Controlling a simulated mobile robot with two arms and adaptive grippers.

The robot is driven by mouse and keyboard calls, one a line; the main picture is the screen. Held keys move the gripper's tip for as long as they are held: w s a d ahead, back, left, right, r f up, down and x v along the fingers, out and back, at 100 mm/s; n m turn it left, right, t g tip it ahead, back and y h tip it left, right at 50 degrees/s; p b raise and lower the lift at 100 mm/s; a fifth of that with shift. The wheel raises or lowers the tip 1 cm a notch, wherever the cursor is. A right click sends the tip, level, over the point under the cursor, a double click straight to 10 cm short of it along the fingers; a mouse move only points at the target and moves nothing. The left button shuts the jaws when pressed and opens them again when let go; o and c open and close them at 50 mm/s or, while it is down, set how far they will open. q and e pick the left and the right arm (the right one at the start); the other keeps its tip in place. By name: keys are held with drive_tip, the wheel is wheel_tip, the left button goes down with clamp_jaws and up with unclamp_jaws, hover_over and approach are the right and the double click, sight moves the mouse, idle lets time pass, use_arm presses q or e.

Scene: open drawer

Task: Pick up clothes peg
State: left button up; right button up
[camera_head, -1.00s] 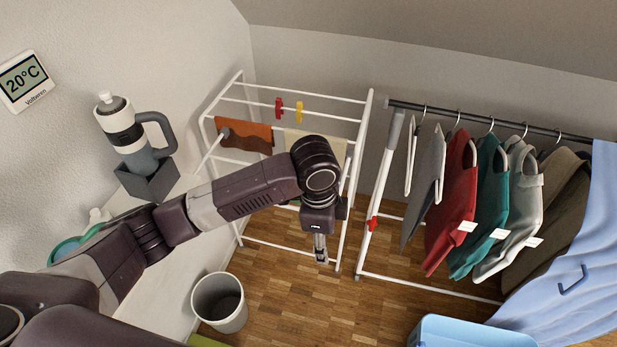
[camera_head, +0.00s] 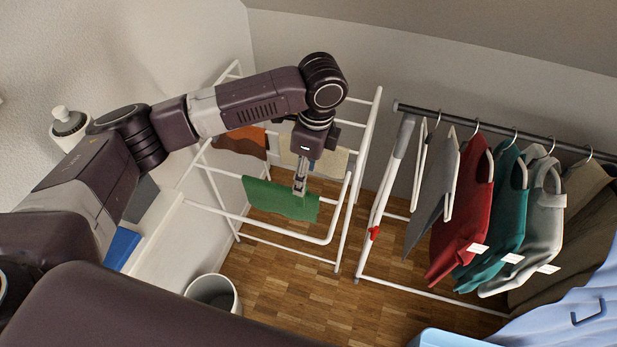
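A red clothes peg (camera_head: 374,232) is on the white post of the clothes rail, right of the drying rack. My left gripper (camera_head: 299,188) points down over the drying rack (camera_head: 352,178), in front of a green cloth (camera_head: 262,198) in the picture. It is left of the red peg and apart from it. Its fingertips are small and look close together, but I cannot tell whether they are open or shut. No peg shows between them. My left arm covers the rack's upper bars, so any pegs there are hidden. My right gripper is not in view.
Brown (camera_head: 240,142) and beige (camera_head: 335,162) cloths hang on the rack near my wrist. Several garments hang from the dark rail (camera_head: 490,130) at the right. A grey bin (camera_head: 213,290) stands on the wooden floor. The floor between rack and rail is clear.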

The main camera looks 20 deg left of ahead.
use_arm(q)
drive_tip(key=shift+w+f, duration=0.1)
drive_tip(key=shift+w, duration=0.2)
drive_tip(key=shift+w+a+f, duration=0.1)
drive_tip(key=shift+f, duration=0.2)
drive_tip(key=f+p, duration=0.1)
drive_tip(key=f, duration=0.1)
drive_tip(key=s+f+p, duration=0.1)
drive_tip(key=shift+a+f, duration=0.15)
drive_tip(key=shift+f, duration=0.2)
wheel_tip(320, 180, down, 3)
drive_tip(key=shift+w+a, duration=0.1)
drive_tip(key=shift+w, duration=0.05)
drive_tip(key=c, duration=0.9)
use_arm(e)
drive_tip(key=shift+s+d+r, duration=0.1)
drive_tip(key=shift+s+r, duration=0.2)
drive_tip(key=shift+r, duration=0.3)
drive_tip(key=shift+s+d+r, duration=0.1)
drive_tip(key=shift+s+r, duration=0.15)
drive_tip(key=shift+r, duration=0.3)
